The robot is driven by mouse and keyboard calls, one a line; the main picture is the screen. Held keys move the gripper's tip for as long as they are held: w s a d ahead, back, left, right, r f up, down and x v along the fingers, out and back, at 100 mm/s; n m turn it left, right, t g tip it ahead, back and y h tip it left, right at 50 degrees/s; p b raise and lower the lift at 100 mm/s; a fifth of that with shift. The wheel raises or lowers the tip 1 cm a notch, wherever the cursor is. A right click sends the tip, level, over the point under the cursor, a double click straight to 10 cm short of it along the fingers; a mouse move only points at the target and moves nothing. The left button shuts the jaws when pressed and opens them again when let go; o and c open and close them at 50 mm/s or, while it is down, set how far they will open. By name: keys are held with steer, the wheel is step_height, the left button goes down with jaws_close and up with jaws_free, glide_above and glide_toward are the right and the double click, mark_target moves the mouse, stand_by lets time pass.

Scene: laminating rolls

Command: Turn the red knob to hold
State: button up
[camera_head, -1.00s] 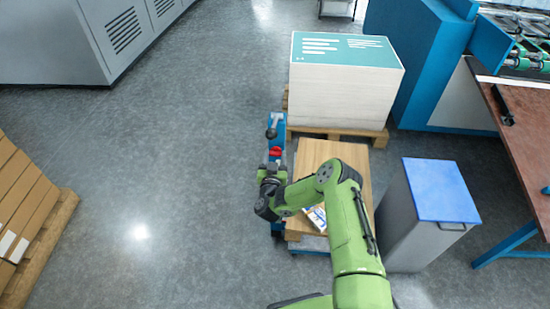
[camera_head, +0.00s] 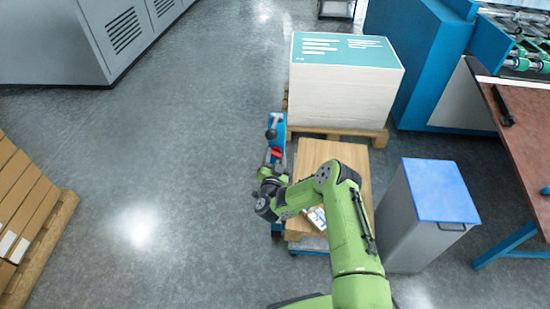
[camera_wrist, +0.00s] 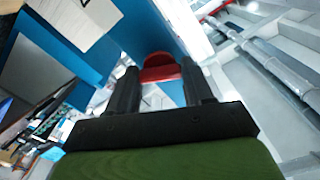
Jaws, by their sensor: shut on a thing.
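The red knob (camera_head: 276,153) sits on a narrow blue stand (camera_head: 279,128) left of the wooden-topped cart. In the wrist view the red knob (camera_wrist: 159,67) lies between the tips of my two black fingers, against a blue panel (camera_wrist: 150,25). My gripper (camera_wrist: 162,82) is shut on the knob, one finger on each side. In the head view my gripper (camera_head: 276,166) is just in front of the knob, and its fingers are hard to make out. Any marking for hold cannot be read.
A tall paper stack (camera_head: 345,95) on a pallet stands behind the cart (camera_head: 318,153). A grey bin with a blue lid (camera_head: 441,188) stands to the right. A brown table (camera_head: 520,130) is at the far right.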

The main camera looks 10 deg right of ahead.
steer(key=m+b, duration=0.3)
steer(key=m, duration=0.9)
steer(key=shift+f, duration=0.1)
steer(key=shift+m, duration=0.4)
steer(key=o, duration=1)
steer(key=shift+o, duration=0.2)
